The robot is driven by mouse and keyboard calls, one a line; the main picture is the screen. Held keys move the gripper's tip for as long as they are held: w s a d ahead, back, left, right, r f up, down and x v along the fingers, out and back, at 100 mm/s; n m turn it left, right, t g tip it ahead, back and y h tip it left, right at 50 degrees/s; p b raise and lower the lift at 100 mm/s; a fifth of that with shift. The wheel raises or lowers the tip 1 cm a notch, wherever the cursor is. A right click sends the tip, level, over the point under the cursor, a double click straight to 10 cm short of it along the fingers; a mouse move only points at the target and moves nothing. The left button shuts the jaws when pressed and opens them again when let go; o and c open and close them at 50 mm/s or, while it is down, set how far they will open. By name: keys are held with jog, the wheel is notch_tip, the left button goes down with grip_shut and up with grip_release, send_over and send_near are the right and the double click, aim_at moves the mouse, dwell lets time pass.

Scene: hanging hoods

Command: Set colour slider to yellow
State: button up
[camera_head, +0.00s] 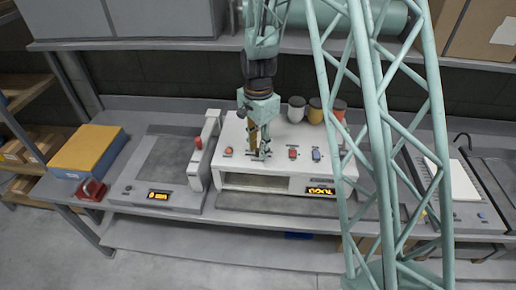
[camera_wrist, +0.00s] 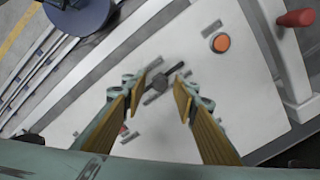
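A white machine (camera_head: 270,178) stands in the middle of the bench, with a lit display (camera_head: 321,190) on its front edge. In the wrist view a small dark knob (camera_wrist: 157,84) sits on a dark slot in the machine's white top; it looks like the slider. No colour marks can be read beside it. My gripper (camera_wrist: 161,86) is open, with its two yellowish fingers on either side of the knob and a visible gap to each. In the head view my gripper (camera_head: 259,152) points down at the machine's top and hides the knob.
An orange button (camera_head: 228,151), a red button (camera_head: 293,153) and a blue button (camera_head: 317,155) are on the machine's top. White, yellow and red-orange cups (camera_head: 316,112) stand at its back.

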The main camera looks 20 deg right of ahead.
aim_at(258, 150)
jog(key=shift+r, duration=0.1)
notch_tip(258, 150, up, 12)
dwell(1.1)
dwell(0.6)
jog(key=s+a+r+n+t+b, duration=0.1)
jog(key=s+r+n+b, duration=0.25)
jog(key=s+r, duration=0.4)
jog(key=s+r+n+t+b, duration=0.1)
jog(key=s+r+n+b, duration=0.3)
jog(key=s, duration=0.6)
jog(key=s+a+n+t+b, duration=0.1)
jog(key=s+n+b, duration=0.5)
jog(key=s, duration=1.6)
jog(key=shift+f+t+b, duration=0.3)
jog(key=shift+f+t, duration=0.15)
jog(key=shift+t, duration=0.05)
